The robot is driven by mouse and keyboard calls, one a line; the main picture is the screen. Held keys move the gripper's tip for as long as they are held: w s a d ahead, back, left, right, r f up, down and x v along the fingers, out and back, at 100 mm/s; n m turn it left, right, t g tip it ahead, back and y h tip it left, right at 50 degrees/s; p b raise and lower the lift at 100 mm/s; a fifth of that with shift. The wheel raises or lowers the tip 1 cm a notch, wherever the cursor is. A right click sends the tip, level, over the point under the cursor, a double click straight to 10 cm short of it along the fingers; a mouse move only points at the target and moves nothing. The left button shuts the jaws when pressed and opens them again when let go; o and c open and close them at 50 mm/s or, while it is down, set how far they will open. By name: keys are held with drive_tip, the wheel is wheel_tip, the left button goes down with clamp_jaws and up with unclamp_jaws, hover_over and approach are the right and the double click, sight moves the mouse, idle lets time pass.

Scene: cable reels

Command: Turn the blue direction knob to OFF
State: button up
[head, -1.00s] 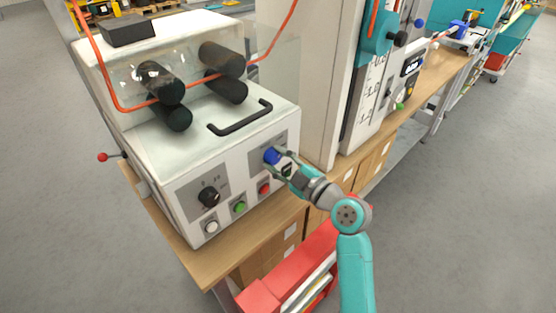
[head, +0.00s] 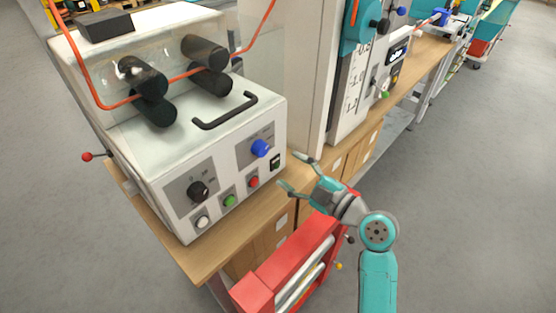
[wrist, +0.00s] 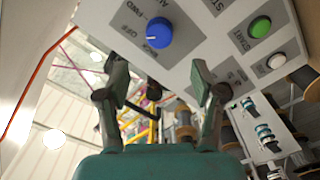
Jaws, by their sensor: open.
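The blue direction knob (head: 260,148) is on the right part of the white machine's front panel (head: 235,185). It also shows in the wrist view (wrist: 159,33), with a pale mark on its left side and printed labels around it, OFF among them. I cannot tell for sure which label the mark meets. My gripper (head: 296,172) is open and empty, to the right of the knob and clear of the panel. In the wrist view the fingers of my gripper (wrist: 157,74) are spread below the knob, not touching it.
A black knob (head: 199,191) and red (head: 253,182), green (head: 230,200) and white (head: 202,221) buttons are on the same panel. The wooden bench (head: 195,262) runs below it. A red rack (head: 288,265) stands under my gripper. Open floor lies to the right.

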drive_tip(key=shift+v, duration=1.45)
drive_tip(key=s+d+f+m+t+h, duration=0.2)
drive_tip(key=s+d+f+m+h, duration=0.4)
drive_tip(key=s+f, duration=0.35)
drive_tip(key=s+d+f+m+t+h, duration=0.1)
drive_tip(key=s+d+f+m+h, duration=0.35)
drive_tip(key=s+f+m, duration=0.45)
drive_tip(key=s+d+r+m+h, duration=0.2)
drive_tip(key=s+d, duration=0.1)
drive_tip(key=s, duration=0.8)
drive_tip(key=s+d+r+m+h, duration=0.1)
drive_tip(key=s+d+r+m, duration=0.1)
drive_tip(key=s, duration=1)
drive_tip(key=shift+s+d+r+t+h, duration=0.3)
drive_tip(key=shift+d+r+t+h, duration=0.1)
drive_tip(key=shift+d+r, duration=0.35)
